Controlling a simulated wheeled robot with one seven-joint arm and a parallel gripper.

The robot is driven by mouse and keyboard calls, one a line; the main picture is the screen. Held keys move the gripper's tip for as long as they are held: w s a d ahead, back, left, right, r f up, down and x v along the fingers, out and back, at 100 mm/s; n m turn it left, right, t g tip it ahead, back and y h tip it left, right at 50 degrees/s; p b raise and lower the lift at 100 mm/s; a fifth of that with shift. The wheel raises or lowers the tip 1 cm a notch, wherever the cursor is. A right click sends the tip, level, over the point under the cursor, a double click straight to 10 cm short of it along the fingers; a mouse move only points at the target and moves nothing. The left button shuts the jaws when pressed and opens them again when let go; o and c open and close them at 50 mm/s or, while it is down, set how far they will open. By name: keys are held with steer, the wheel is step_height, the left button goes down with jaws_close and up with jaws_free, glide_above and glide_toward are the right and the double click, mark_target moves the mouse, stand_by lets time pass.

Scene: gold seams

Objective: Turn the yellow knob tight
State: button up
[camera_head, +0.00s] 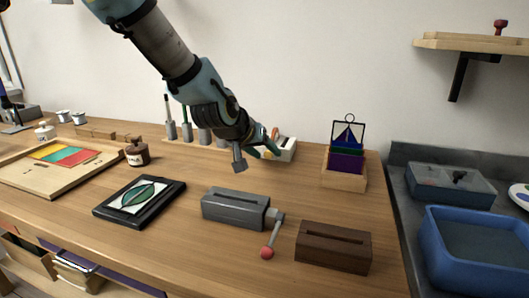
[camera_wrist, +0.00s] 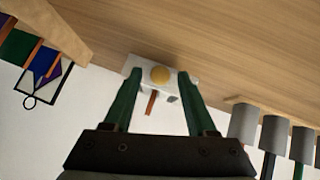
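The knob is not clear there.
A tool rack (camera_head: 190,145) stands left of the device, and a wooden holder (camera_head: 345,180) with dark panels stands right. A grey vise-like block (camera_head: 232,208) with a red-knobbed lever (camera_head: 267,252) and a brown slotted block (camera_head: 333,248) are nearer. The bench between is clear.

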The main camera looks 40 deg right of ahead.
jaws_close()
